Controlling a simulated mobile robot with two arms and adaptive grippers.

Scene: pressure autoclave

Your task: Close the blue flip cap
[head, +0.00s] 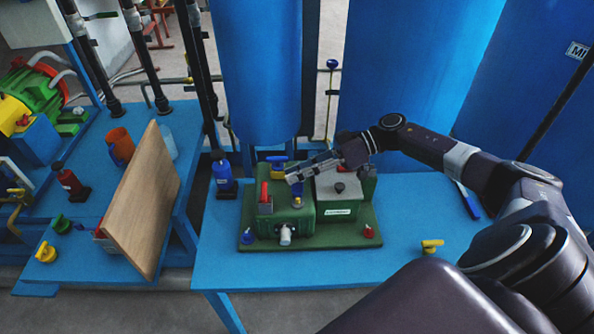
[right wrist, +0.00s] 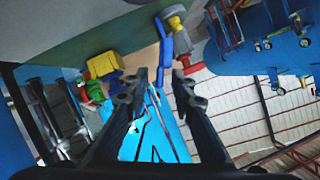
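A small blue cap (head: 297,189) with a yellow part below it stands on the green machine (head: 308,218), just under my right gripper (head: 290,175). I cannot tell for certain whether it is the flip cap or how far open it is. In the right wrist view, a long blue piece (right wrist: 164,48) stands beside a yellow and grey fitting (right wrist: 174,22), beyond the fingertips. My right gripper (right wrist: 160,82) is open there, with an empty gap between its fingers. It reaches in from the right over the machine. My left gripper is out of view.
A red-handled part (head: 265,194) and a grey box with a black knob (head: 339,190) are close to my gripper. A blue bottle (head: 222,172) stands left of the machine. Blue tanks (head: 258,70) rise behind. The table (head: 400,215) is mostly clear on the right.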

